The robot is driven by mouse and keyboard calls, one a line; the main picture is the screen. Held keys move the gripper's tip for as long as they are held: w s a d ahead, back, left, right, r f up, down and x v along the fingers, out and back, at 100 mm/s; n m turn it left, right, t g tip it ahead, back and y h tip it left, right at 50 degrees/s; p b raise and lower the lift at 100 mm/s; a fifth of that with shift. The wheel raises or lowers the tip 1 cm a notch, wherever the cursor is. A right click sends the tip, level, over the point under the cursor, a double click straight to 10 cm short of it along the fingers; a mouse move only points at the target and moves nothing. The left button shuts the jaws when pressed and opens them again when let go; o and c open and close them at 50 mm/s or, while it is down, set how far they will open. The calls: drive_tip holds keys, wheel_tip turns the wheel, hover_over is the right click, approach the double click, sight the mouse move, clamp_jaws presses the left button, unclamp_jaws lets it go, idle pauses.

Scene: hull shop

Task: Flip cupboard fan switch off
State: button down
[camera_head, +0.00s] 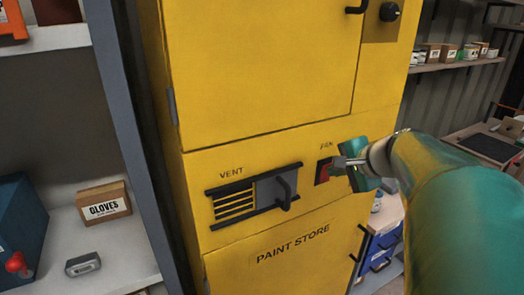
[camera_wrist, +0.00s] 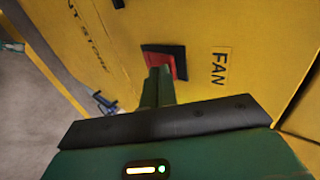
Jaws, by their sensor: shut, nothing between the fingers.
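The fan switch (camera_head: 324,171) is a red rocker in a dark frame on the front of the yellow cupboard (camera_head: 260,70), just below the FAN label. It also shows in the wrist view (camera_wrist: 178,62), beside the FAN label (camera_wrist: 220,67). My gripper (camera_head: 341,163) is shut and empty, with its fingertips at the right part of the switch. In the wrist view the closed green fingers (camera_wrist: 158,85) reach the red rocker and cover part of it. They look to be touching it or very close; I cannot tell which. The rocker's tilt is unclear.
Left of the switch is the VENT grille (camera_head: 234,204) with a grey sliding cover and handle (camera_head: 285,191). A shelf at the left holds a GLOVES box (camera_head: 104,202). A blue drawer unit (camera_head: 376,247) stands at the lower right, beside the cupboard.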

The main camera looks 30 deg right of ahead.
drive_tip(key=shift+w+r, duration=0.15)
drive_tip(key=shift+w, duration=0.05)
idle(0.3)
drive_tip(key=shift+r, duration=0.8)
